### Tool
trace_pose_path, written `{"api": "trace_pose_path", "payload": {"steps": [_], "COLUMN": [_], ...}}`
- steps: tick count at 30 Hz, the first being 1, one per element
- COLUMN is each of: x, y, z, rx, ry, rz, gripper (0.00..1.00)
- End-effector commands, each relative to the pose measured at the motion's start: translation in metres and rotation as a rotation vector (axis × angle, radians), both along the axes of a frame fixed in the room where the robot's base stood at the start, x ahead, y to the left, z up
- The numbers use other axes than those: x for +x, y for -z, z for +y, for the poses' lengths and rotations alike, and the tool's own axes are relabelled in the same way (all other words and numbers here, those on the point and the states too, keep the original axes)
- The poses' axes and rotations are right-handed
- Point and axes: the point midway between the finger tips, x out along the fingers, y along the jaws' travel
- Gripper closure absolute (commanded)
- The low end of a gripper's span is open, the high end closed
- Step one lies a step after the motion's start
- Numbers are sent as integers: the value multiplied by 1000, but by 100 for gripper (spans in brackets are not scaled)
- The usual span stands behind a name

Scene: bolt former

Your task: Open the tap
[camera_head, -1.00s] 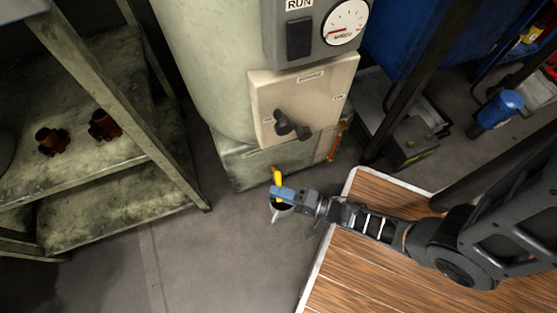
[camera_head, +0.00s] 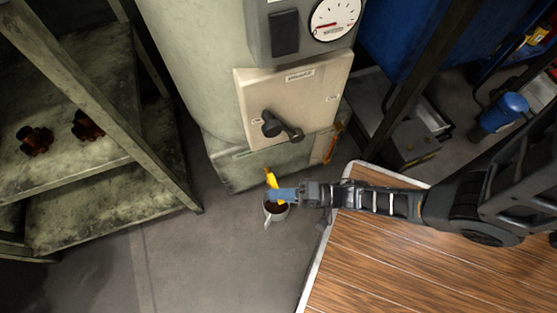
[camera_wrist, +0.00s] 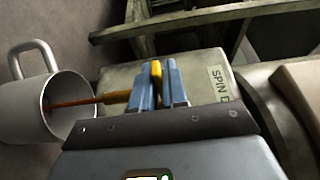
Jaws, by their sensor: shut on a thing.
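The tap's yellow handle (camera_head: 271,178) stands in front of the machine's pale base. My gripper (camera_head: 285,194), with blue fingers, is shut on this handle. In the wrist view the two fingers (camera_wrist: 158,72) have the yellow handle (camera_wrist: 156,76) between them. A brown spout (camera_wrist: 115,97) shows beside the left finger, and a thin amber stream (camera_wrist: 75,103) runs from it into a white mug (camera_wrist: 33,104). In the head view the mug (camera_head: 268,219) is under the handle with dark brown contents. The rest of the tap is hidden by my gripper.
The machine's beige panel (camera_head: 291,92) with a dark knob is above the tap. A metal shelf (camera_head: 70,140) with brown parts stands on the left. A wooden platform (camera_head: 400,265) is at the lower right. The floor (camera_head: 190,255) between is bare.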

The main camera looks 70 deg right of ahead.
Motion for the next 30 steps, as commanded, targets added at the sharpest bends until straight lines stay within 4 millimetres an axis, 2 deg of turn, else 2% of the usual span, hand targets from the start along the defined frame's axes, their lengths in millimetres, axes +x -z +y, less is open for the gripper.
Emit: {"api": "trace_pose_path", "payload": {"steps": [7, 8, 14, 30], "x": [-2, -2, -1, 5], "y": [2, 2, 1, -2], "z": [-1, -1, 0, 2], "rx": [-2, -2, -1, 1], "ry": [1, 1, 1, 66], "rz": [5, 5, 3, -1], "gripper": [100, 85, 66, 66]}}
